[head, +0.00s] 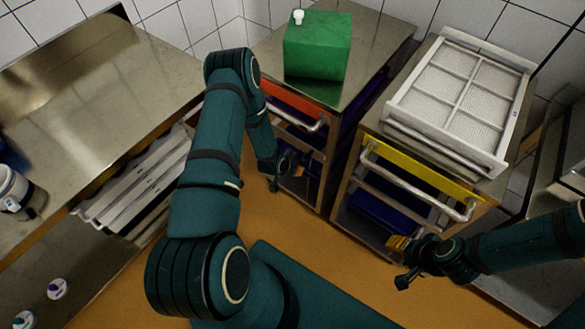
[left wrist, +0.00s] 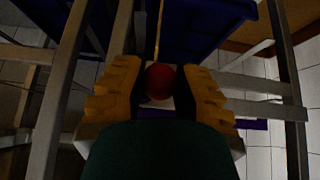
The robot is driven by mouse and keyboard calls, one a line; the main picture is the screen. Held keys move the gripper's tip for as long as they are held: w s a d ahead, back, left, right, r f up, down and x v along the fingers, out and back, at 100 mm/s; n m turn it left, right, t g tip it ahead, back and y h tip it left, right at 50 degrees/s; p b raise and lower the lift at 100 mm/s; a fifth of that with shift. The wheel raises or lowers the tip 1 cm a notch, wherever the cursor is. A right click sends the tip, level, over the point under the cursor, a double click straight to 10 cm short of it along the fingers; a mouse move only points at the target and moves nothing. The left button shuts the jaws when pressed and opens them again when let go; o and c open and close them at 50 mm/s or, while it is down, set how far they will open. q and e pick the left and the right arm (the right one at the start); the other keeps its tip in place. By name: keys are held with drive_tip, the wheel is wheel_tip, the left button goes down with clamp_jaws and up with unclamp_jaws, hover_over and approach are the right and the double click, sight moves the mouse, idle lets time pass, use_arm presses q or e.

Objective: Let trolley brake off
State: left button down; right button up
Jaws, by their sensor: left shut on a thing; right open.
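My left gripper (head: 288,172) is low at the side of the trolley with the orange-red front panel (head: 291,105). In the left wrist view its yellow fingers (left wrist: 160,90) are shut on a round red knob (left wrist: 160,80), with a thin rod (left wrist: 158,32) in line above it. I take the knob to be the brake handle; it is hidden in the head view. My right gripper (head: 405,258) is open and empty, low in front of the trolley with the yellow panel (head: 421,170).
A green box (head: 317,50) with a white knob stands on the orange-red trolley. White trays (head: 462,88) with mesh compartments are stacked on the yellow trolley. A steel table (head: 100,95) is at the left. The orange floor (head: 270,215) between is clear.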

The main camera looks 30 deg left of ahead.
use_arm(q)
drive_tip(key=shift+w+r, duration=0.35)
drive_tip(key=shift+r, duration=0.05)
drive_tip(key=c, duration=0.7)
unclamp_jaws()
drive_tip(key=shift+o, duration=0.2)
drive_tip(key=shift+s, duration=0.1)
drive_tip(key=v, duration=1.2)
drive_tip(key=shift+d, duration=0.15)
